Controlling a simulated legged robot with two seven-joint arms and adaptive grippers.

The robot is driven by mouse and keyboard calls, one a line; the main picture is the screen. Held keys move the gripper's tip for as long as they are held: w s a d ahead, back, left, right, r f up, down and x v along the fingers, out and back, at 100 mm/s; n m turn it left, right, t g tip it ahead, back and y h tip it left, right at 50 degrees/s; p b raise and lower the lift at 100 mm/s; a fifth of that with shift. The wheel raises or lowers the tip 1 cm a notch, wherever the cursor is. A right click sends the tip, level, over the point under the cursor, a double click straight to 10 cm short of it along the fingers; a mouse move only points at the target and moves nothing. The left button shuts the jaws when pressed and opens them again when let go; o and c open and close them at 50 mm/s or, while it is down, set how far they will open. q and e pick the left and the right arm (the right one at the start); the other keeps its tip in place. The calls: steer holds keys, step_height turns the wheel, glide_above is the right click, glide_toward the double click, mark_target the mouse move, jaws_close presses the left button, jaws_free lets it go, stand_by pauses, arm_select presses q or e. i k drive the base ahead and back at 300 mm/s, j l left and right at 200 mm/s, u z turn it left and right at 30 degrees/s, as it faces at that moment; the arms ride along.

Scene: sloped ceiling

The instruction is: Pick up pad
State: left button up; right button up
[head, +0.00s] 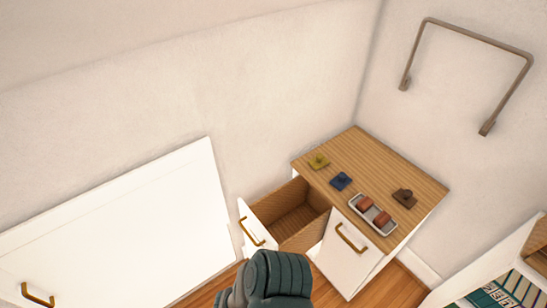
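Several small flat pieces with raised tops lie on the wooden top of a low cabinet (345,160) in the head view. They are a yellow-green piece (318,162), a blue piece (341,181) and a brown piece (404,198). A pale tray (390,229) at the cabinet's front right holds two reddish-brown blocks (366,204). I cannot tell which of these is the pad. A dark teal rounded part of my own arm shows at the bottom centre, below the cabinet. No gripper fingers show in the frame.
An open, apparently empty drawer (301,207) juts from the cabinet's left; a white door (345,252) with a brass handle is beside it. A white panel (130,225) leans at left. A metal rail (478,39) is on the right wall. A shelf unit (485,262) stands at lower right.

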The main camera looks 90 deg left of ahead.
mark_target(317, 162)
steer(key=u, duration=2.2)
